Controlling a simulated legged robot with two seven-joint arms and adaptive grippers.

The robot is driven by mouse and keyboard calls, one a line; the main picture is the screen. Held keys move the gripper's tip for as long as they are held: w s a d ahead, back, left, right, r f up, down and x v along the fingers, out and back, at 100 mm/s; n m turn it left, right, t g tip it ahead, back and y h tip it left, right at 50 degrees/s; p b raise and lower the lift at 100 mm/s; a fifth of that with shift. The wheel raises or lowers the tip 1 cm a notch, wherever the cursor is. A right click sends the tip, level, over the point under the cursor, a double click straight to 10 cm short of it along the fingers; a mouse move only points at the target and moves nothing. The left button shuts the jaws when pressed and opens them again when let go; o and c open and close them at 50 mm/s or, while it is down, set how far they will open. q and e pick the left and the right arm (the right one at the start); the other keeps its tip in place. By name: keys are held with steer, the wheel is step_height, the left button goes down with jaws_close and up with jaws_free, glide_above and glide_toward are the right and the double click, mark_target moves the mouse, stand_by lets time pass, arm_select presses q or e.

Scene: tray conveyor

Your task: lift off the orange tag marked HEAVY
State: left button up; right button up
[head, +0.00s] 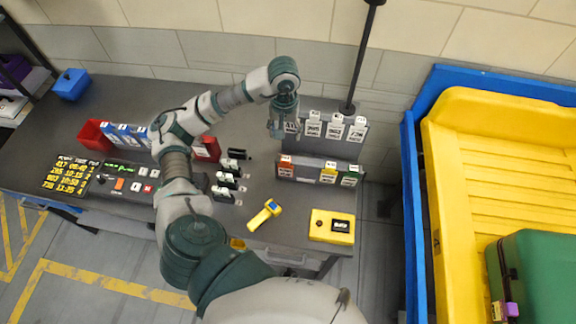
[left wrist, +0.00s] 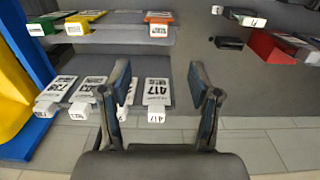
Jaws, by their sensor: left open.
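The orange tag (head: 285,168) hangs at the left end of the lower row of a grey rack, beside a yellow tag (head: 328,173) and a green tag (head: 350,176). Its lettering is too small to read. It also shows at the top of the left wrist view (left wrist: 159,17). My left gripper (head: 283,128) is open and empty, at the left end of the rack's upper row, above the orange tag. In the left wrist view its fingers (left wrist: 160,75) stand apart, with the white 417 tag (left wrist: 157,92) seen between them. My right gripper is not in view.
More white tags (head: 335,127) hang in the upper row. A black pole (head: 361,60) stands behind the rack. A yellow scanner (head: 265,215) and a yellow box (head: 332,227) lie on the dark counter in front. A red bin (head: 206,148) is left of the rack.

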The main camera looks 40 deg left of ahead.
arm_select(q)
glide_above(286, 158)
step_height(286, 158, down, 8)
steer(key=shift+a+r+p, duration=0.1)
steer(key=shift+r+p, duration=0.1)
steer(key=shift+p, duration=0.25)
steer(key=shift+f+p, duration=0.65)
steer(key=shift+f, duration=2.05)
jaws_close()
